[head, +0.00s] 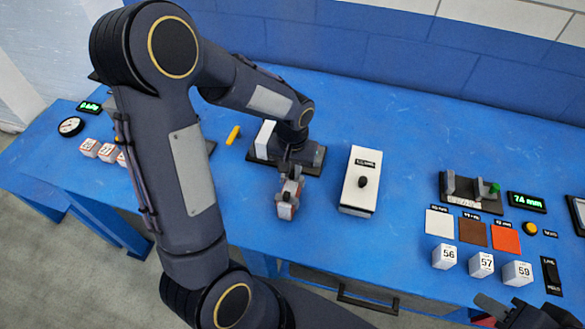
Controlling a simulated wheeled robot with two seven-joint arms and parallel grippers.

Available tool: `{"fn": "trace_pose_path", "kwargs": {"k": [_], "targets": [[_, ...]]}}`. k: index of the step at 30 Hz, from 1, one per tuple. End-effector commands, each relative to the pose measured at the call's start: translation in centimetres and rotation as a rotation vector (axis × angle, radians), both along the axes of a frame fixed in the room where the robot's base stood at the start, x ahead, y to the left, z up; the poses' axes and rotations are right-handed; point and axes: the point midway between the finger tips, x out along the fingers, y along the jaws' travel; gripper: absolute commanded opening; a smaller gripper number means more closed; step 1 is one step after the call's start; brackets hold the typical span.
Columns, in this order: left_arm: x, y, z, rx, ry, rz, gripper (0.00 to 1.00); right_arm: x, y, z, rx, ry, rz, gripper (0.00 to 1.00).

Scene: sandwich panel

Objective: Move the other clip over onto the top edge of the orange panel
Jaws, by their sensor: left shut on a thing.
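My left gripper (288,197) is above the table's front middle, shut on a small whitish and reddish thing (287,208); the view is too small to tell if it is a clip. Behind it a white upright piece (264,140) stands on a black base (312,166), partly hidden by my arm. The only orange sheet I make out is a flat orange square (506,239) at the right. No upright orange panel shows clearly. My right gripper (515,314) is at the bottom right edge, dark and cut off, its jaws unclear.
A white box with a black knob (360,182) stands right of my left gripper. A yellow piece (233,134) lies behind. A black fixture (470,193), a green display (527,202) and numbered blocks (481,264) are at the right. Red-marked blocks (90,147) stand left.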

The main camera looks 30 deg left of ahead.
Motion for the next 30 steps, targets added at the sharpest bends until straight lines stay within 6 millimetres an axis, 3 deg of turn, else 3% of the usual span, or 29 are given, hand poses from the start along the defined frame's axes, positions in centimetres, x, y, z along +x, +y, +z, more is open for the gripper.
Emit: {"fn": "trace_pose_path", "kwargs": {"k": [30], "targets": [[0.0, 0.0, -0.9, 0.0, 0.0, 0.0, 0.0, 0.0, 0.0, -1.0, 0.0, 0.0, 0.0, 0.36]]}}
